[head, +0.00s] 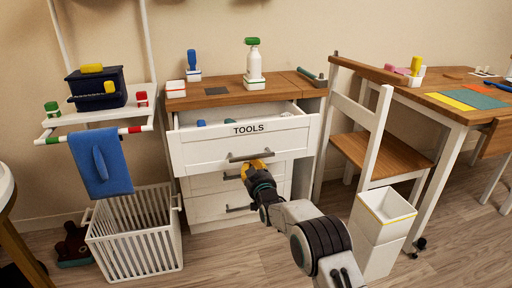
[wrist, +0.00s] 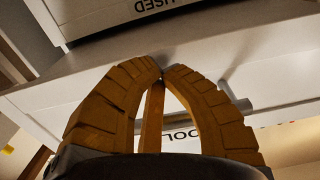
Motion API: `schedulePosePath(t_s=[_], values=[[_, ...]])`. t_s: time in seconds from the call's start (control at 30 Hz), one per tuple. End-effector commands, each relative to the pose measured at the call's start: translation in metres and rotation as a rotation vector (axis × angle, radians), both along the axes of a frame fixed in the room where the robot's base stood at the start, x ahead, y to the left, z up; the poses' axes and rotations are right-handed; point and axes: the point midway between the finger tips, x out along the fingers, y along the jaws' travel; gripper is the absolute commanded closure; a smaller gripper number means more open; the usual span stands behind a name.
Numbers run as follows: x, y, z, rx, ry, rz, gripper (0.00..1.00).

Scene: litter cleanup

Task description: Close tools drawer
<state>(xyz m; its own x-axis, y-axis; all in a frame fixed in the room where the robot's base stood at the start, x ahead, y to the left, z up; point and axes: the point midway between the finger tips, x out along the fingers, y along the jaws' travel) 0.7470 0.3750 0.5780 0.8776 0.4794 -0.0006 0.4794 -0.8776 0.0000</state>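The tools drawer (head: 215,146) is the top drawer of a white cabinet, with a black TOOLS label and a grey handle (head: 250,156). It is pulled out, and its inside shows with small blue and white items in it. My gripper (head: 255,166), with yellow fingers, is just below the handle in front of the cabinet. In the wrist view, the fingertips (wrist: 162,72) come together, with nothing clearly held between them. Part of a grey handle (wrist: 235,106) shows behind the right finger. Whether the fingers touch the drawer front cannot be told.
Lower drawers (head: 215,183) look shut. A white basket (head: 136,232) stands left of the cabinet under a shelf rack with a blue cloth (head: 101,163). A wooden chair (head: 378,148) and white bin (head: 377,235) stand close on the right. A bottle (head: 253,62) stands on the cabinet top.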

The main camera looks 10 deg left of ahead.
Motion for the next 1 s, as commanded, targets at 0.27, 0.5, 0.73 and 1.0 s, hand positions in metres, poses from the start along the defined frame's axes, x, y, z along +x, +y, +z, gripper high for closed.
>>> schedulePosePath(t_s=[0.27, 0.5, 0.73, 1.0], values=[[0.007, 0.004, 0.003, 0.003, -0.005, 0.001, 1.0], [0.01, 0.006, 0.002, 0.002, -0.004, 0.001, 1.0], [0.012, 0.007, 0.003, 0.002, -0.004, 0.001, 1.0], [0.012, 0.007, 0.003, 0.002, -0.004, 0.0, 1.0]])
